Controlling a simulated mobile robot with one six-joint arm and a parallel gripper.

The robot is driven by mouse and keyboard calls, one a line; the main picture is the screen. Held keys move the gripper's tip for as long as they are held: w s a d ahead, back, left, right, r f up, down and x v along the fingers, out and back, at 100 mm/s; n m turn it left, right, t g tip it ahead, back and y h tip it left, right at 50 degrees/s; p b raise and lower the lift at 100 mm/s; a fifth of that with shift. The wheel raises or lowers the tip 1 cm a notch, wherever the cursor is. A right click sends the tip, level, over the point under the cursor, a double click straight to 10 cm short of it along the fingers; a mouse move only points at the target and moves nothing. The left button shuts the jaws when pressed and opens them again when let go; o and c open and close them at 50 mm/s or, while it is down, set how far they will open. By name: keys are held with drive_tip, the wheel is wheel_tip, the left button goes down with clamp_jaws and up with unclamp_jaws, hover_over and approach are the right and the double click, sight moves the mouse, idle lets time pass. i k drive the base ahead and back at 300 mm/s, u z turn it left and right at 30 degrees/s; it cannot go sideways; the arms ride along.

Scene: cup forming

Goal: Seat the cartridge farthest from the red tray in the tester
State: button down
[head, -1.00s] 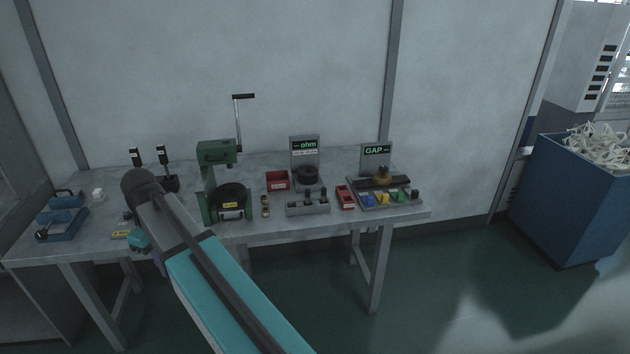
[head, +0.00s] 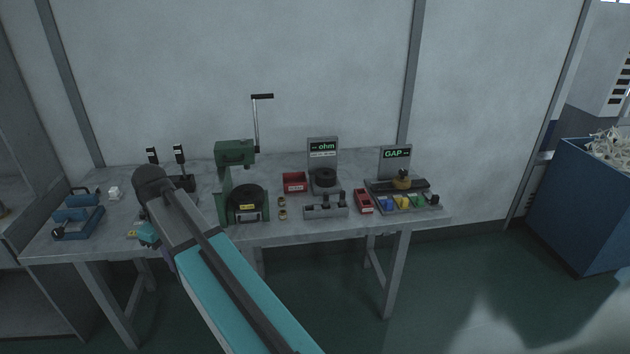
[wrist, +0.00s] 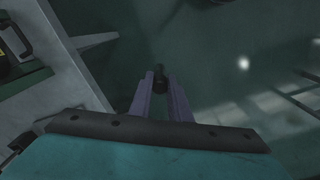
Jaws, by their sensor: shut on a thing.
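My gripper (wrist: 160,82) has its two purple fingers shut on a small dark cartridge (wrist: 159,72), seen from above in the wrist view. Its details are too dark to make out. The gripper is out past the table edge, over the floor. In the head view my arm hides most of it. The tester with the "ohm" display (head: 323,150) stands at the back of the table, with a dark round part (head: 325,178) at its front. A red tray (head: 294,183) sits left of the tester. A grey rack with dark upright pieces (head: 326,211) stands in front.
A green press (head: 235,155) with a crank stands left of the red tray. Two small brass pieces (head: 282,207) lie beside it. A GAP gauge (head: 396,154) and a narrow red box (head: 363,201) are at right. Blue fixtures (head: 76,214) stand at far left.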

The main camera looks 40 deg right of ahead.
sight(322, 151)
drive_tip(key=i, duration=0.85)
drive_tip(key=z, duration=0.05)
